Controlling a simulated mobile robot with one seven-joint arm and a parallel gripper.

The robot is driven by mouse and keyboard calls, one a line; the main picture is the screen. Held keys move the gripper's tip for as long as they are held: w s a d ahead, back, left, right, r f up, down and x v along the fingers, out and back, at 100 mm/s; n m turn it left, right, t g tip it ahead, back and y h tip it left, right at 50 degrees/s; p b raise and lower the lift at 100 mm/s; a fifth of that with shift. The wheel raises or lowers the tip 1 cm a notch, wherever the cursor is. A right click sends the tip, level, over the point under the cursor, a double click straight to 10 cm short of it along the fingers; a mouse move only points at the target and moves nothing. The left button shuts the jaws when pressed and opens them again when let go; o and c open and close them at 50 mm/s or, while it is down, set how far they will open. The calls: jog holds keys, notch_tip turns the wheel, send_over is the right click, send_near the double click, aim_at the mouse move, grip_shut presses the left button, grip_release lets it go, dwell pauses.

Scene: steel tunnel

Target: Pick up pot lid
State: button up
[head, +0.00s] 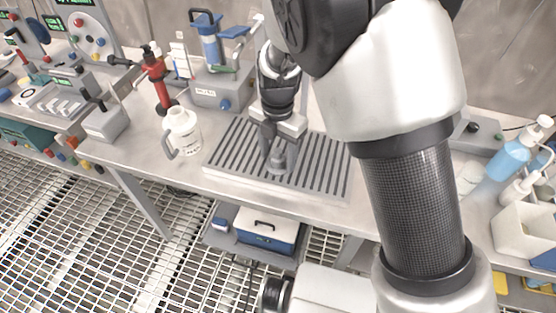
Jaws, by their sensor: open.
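My gripper (275,150) points down over a grooved grey drain tray (230,150) on the steel bench. Its jaws are open. A small grey rounded shape (279,165) shows at the fingertips, low against the tray; it may be the pot lid or its knob, but it is too small and too covered by the fingers to be sure. I cannot tell whether the fingers touch it. No other pot lid can be clearly made out.
A white jug (183,132) stands left of the tray. Behind it are a red stand (158,82) and a grey device with a blue part (213,85). A blue-and-white box (265,230) sits under the bench.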

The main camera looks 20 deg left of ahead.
aim_at(278, 151)
jog(key=c, duration=1)
jog(key=shift+r, duration=0.15)
jog(key=shift+c, duration=0.2)
notch_tip(278, 151, up, 10)
jog(key=shift+f+p, duration=0.1)
jog(key=shift+p, duration=0.6)
